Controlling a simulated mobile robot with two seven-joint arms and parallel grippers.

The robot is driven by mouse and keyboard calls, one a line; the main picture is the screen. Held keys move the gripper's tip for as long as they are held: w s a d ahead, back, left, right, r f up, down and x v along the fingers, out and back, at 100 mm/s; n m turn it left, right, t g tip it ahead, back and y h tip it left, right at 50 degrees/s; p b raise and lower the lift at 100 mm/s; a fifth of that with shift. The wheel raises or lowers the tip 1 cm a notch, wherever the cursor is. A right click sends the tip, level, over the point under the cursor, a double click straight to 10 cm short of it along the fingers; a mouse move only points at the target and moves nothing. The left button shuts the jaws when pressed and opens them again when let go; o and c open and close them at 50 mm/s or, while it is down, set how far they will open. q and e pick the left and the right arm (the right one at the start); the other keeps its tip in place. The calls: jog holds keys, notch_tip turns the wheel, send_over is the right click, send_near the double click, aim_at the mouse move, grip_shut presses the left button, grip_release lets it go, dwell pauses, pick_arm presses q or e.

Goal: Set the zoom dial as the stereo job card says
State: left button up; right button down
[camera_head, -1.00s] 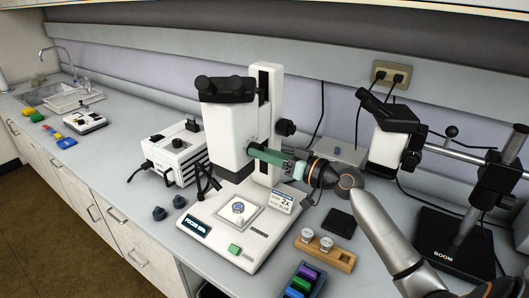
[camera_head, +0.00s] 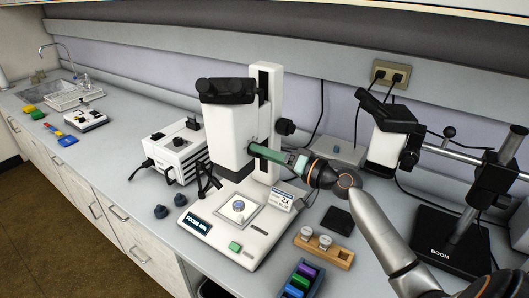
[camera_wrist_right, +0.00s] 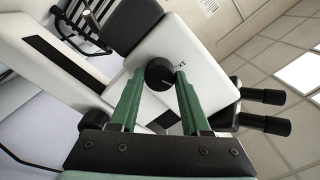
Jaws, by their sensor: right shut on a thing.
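The white stereo microscope (camera_head: 230,128) stands mid-bench with its black eyepieces on top. The job card (camera_head: 283,200) on the base reads "2x", with "BLUE" faintly below. My left gripper is not in view.
A wooden holder (camera_head: 342,260) with pale knobs and a rack of coloured blocks (camera_head: 299,283) stand at front right. A white box unit (camera_head: 178,152) is left of the microscope. A boom microscope (camera_head: 390,140) stands at right.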

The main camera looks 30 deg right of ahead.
jog(key=shift+c, duration=1.8)
grip_release()
jog(key=b+v, duration=0.3)
jog(key=v, duration=0.9)
jog(key=shift+s, duration=0.25)
jog(key=shift+d, duration=0.15)
jog(key=shift+f, duration=0.1)
